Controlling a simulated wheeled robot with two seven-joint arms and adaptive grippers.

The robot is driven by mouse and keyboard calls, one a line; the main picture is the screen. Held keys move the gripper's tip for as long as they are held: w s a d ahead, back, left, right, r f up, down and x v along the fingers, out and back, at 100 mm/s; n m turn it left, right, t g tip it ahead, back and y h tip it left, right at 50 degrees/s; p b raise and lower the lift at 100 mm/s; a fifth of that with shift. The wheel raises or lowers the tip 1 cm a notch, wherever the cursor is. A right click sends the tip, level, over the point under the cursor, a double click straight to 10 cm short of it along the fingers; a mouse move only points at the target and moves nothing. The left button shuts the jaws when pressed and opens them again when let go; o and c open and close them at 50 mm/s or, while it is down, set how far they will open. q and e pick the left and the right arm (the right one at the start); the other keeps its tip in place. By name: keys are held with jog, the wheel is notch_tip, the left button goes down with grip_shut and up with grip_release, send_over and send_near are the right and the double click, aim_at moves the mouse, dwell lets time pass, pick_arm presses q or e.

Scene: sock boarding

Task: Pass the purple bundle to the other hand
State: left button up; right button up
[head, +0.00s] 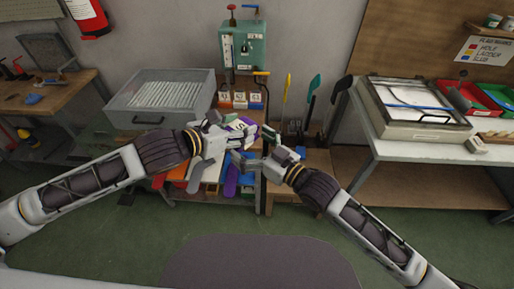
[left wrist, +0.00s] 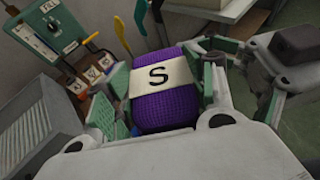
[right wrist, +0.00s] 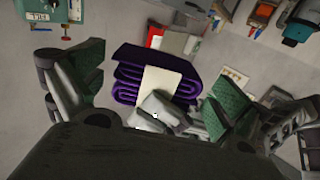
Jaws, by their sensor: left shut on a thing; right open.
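The purple bundle (left wrist: 165,97) is a folded purple knit with a white band marked S. In the left wrist view it sits between the green pads of my left gripper (left wrist: 160,108), which is shut on it. In the head view the bundle (head: 238,124) is mostly hidden by the grippers. My right gripper (head: 262,147) is open and faces the bundle from the right. In the right wrist view the bundle's folded edge (right wrist: 135,75) shows between and beyond the open green pads of my right gripper (right wrist: 150,95); I cannot tell whether they touch it.
Below the grippers is a low bench with coloured socks (head: 231,180). A grey tray (head: 120,110) stands on the left, and a green control box (head: 243,50) is on the wall behind. A white table (head: 400,145) with a framed box is on the right.

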aim_at(238, 128)
jog(key=shift+x, duration=1.75)
jog(key=c, duration=0.7)
pick_arm(q)
jog(key=o, duration=1.2)
jog(key=shift+c, duration=0.2)
pick_arm(e)
jog(key=shift+c, duration=0.6)
pick_arm(q)
jog(key=shift+r, duration=0.15)
jog(key=shift+r, duration=4.85)
